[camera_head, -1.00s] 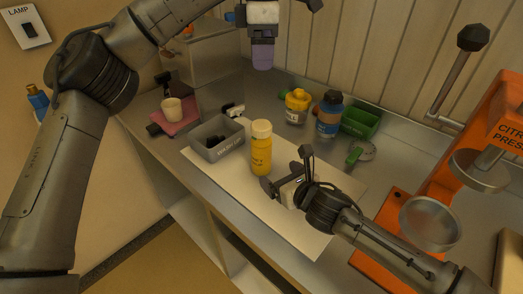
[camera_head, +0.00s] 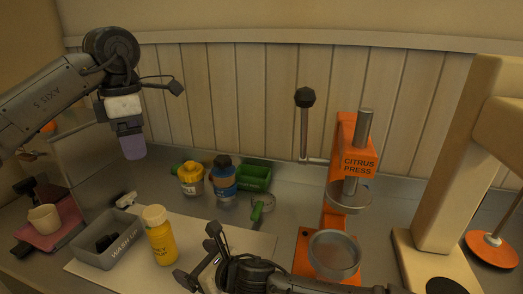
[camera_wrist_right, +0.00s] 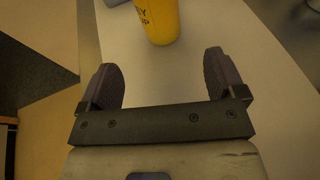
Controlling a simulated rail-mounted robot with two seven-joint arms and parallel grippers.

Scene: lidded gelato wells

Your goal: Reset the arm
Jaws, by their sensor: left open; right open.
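My left gripper (camera_head: 132,148), with purple fingers, hangs in the air at the upper left in the head view. It is seen side-on and nothing shows in it. My right gripper (camera_head: 196,257) is low over the pale mat, right of a yellow bottle (camera_head: 160,242) with a cream cap. In the right wrist view its two dark fingers (camera_wrist_right: 165,80) stand wide apart with nothing between them. The yellow bottle (camera_wrist_right: 157,18) stands upright beyond the fingertips, apart from them.
A grey bin (camera_head: 85,246) holds dark items left of the bottle. A cup (camera_head: 44,219) sits on a pink cloth. Behind are a yellow jar (camera_head: 191,180), a blue bottle (camera_head: 223,184) and a green tray (camera_head: 256,176). An orange citrus press (camera_head: 340,215) stands to the right.

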